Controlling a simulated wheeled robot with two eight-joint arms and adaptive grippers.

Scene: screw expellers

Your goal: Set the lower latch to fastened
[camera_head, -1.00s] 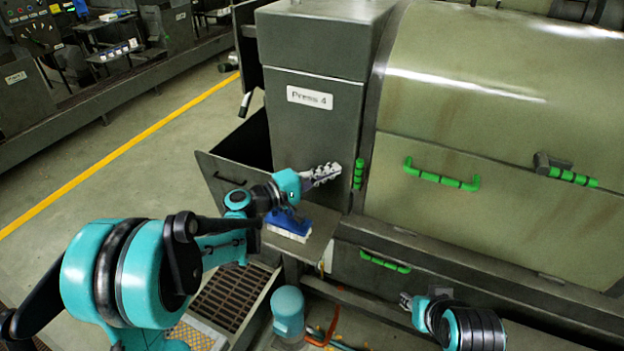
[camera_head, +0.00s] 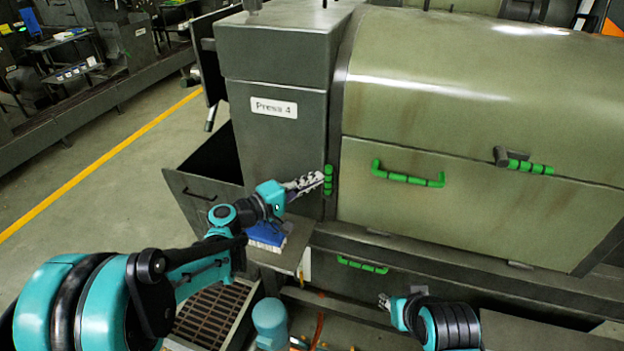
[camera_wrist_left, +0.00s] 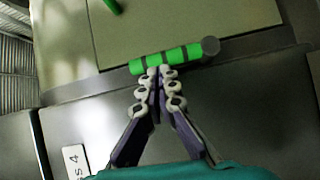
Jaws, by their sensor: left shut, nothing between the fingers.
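A green latch handle with dark bands (camera_head: 328,180) stands upright on the seam between the Press 4 column and the olive cover. It also shows in the left wrist view (camera_wrist_left: 165,60), with a round grey end at its right. My left gripper (camera_head: 320,181) is shut and empty, its fingertips right at the handle's side. In the left wrist view the fingertips (camera_wrist_left: 160,70) meet the handle's near edge; I cannot tell whether they touch. A second banded green latch handle (camera_head: 530,167) lies horizontal on the cover's right. My right gripper (camera_head: 385,301) is low, apart from both handles; its jaws are too small to read.
A green bar handle (camera_head: 408,178) is on the cover panel, and another green handle (camera_head: 362,265) sits lower on the base. A blue brush (camera_head: 267,234) lies on a shelf below my left forearm. An open drawer (camera_head: 200,185) juts out at left.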

